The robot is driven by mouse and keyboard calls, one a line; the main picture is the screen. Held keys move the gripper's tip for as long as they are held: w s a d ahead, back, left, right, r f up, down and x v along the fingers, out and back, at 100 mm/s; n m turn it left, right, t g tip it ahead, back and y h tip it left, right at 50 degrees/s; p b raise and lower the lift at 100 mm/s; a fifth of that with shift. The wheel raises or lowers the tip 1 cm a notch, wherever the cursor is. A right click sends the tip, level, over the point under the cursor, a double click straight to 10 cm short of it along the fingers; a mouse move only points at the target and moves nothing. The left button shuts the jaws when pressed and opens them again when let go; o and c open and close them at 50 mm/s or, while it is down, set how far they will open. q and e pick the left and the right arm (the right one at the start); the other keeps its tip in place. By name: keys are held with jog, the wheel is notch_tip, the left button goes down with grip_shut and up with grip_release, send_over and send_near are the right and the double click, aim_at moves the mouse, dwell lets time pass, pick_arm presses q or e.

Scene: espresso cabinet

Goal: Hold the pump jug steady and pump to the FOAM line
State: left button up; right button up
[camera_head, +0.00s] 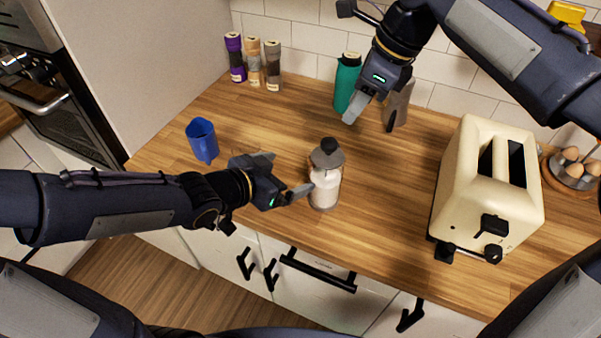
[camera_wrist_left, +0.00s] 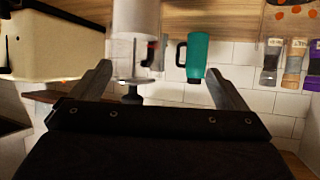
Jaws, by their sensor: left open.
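The pump jug (camera_head: 325,190) stands upright on the wooden counter, with a clear lower body, whitish contents, a grey top and a black knob. It also shows upside down in the left wrist view (camera_wrist_left: 134,25), its black knob between my fingers in the picture. No FOAM line is legible. My left gripper (camera_head: 283,176) is open just left of the jug, one finger close to its side; contact is unclear. My right gripper (camera_head: 374,108) is above and behind the jug, near the teal mug; its jaw gap is unclear.
A blue cup (camera_head: 202,138) stands at left. Several jars (camera_head: 254,62) stand by the wall. A teal mug (camera_head: 346,82) stands behind my right gripper. A cream toaster (camera_head: 462,190) and an egg holder (camera_head: 574,172) are at right. The counter's front edge is close to the jug.

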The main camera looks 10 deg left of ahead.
aim_at(314, 173)
pick_arm(q)
jog(key=d+m+h, duration=0.1)
jog(key=d, duration=0.2)
jog(key=shift+d+f+h, duration=0.1)
jog(key=shift+h, duration=0.3)
jog(key=shift+d+g, duration=0.3)
jog(key=shift+d, duration=0.1)
jog(key=shift+x, duration=3.65)
jog(key=shift+c, duration=0.3)
